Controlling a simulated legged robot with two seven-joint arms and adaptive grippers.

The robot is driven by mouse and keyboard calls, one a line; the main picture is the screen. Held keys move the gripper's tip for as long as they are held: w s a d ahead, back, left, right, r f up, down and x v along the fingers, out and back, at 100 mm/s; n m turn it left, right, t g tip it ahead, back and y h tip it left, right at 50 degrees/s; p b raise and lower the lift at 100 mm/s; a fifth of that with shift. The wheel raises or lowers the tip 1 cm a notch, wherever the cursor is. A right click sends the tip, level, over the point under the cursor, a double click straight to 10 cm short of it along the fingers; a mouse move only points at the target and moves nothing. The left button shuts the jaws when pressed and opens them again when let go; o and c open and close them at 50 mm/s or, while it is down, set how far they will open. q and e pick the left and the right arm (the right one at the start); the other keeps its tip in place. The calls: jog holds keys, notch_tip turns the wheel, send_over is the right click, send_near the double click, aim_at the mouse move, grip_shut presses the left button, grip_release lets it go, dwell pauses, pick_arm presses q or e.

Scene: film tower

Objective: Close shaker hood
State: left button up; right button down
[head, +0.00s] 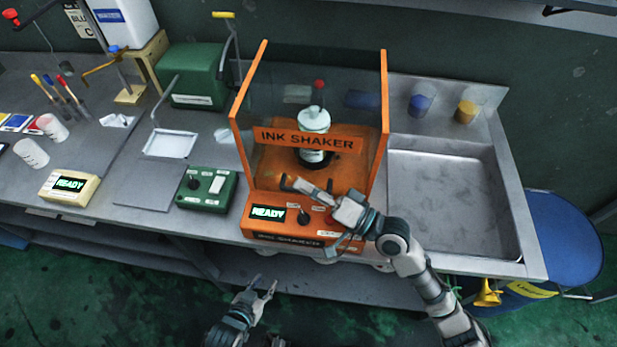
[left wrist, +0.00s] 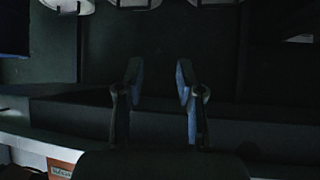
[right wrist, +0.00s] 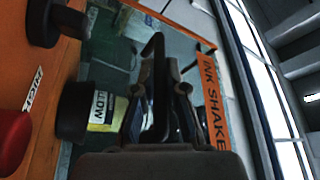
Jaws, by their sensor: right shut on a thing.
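The orange ink shaker (head: 420,232) stands on the bench with a READY display on its front. Its clear, orange-edged hood (head: 384,110) rises above the base, with an INK SHAKER bar across it; the bar also shows in the right wrist view (right wrist: 210,90). A white-capped bottle (head: 314,122) stands inside. My right gripper (head: 290,184) is low at the shaker's front. In the right wrist view it is shut on a dark bar (right wrist: 155,48), which looks like the hood's handle. My left gripper (head: 268,288) is open and empty below the bench's front edge.
A green control box (head: 207,190) and a cream READY box (head: 70,188) stand left of the shaker. A steel sink (head: 450,195) is at its right. A blue stool (head: 560,235) stands beyond the bench's right end.

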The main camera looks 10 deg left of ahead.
jog(key=shift+s+a+f, duration=0.15)
jog(key=shift+s+f, duration=0.05)
jog(key=shift+f, duration=0.3)
pick_arm(q)
jog(key=shift+w+d+r+t+h, duration=0.3)
jog(key=shift+w+r+t, duration=0.4)
jog(key=shift+r, duration=0.1)
pick_arm(e)
jog(key=shift+s+f, duration=0.15)
jog(key=shift+f, duration=0.15)
pick_arm(q)
jog(key=shift+f+b, duration=0.1)
jog(key=shift+b, duration=0.2)
pick_arm(e)
jog(key=shift+f, duration=0.1)
jog(key=c, duration=1.5)
grip_release()
pick_arm(q)
jog(key=shift+s, duration=0.1)
pick_arm(e)
jog(key=shift+s, duration=0.1)
pick_arm(q)
jog(key=shift+s, duration=0.1)
pick_arm(e)
jog(key=shift+r, duration=0.3)
